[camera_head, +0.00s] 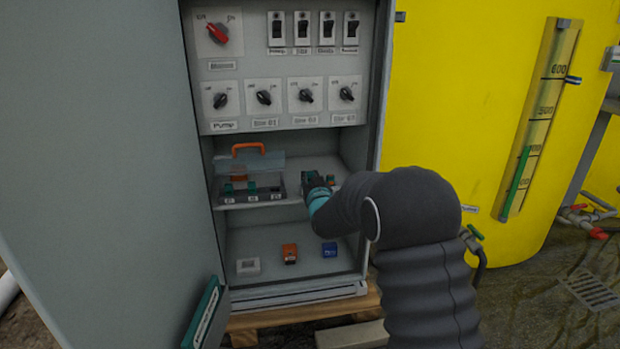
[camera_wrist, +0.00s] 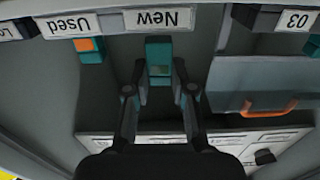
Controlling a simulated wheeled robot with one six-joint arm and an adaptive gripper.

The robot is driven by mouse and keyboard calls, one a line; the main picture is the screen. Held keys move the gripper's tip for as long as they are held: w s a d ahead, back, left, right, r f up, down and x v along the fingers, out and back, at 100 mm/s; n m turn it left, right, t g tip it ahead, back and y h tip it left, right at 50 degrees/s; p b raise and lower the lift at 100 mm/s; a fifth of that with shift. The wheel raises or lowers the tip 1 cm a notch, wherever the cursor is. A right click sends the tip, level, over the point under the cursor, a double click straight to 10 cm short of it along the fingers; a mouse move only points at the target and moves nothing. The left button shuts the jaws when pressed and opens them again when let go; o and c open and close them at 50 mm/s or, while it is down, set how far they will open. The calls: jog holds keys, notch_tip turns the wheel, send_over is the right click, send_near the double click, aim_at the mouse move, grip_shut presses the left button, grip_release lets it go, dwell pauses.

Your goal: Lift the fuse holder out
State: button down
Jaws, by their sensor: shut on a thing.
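My gripper (camera_head: 314,184) reaches into the open cabinet at the right part of the middle shelf. In the wrist view, which is upside down, my gripper (camera_wrist: 160,78) is shut on a teal fuse holder (camera_wrist: 158,50) with a small pale window. This holder is in line with the label "New" (camera_wrist: 158,19); I cannot tell whether it is seated or free. A second teal piece with an orange part (camera_wrist: 90,48) is by the label "Used" (camera_wrist: 70,25). In the head view my gripper and arm hide most of this area.
A dark numbered fuse block (camera_head: 252,195) with teal pieces is left of my gripper, below a clear cover with an orange handle (camera_head: 248,148). Switch panels (camera_head: 283,90) are above. White (camera_head: 248,266), orange (camera_head: 289,254) and blue (camera_head: 329,250) items stand below. The cabinet door (camera_head: 100,150) is open at left.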

jog(key=v, duration=0.6)
dwell(0.4)
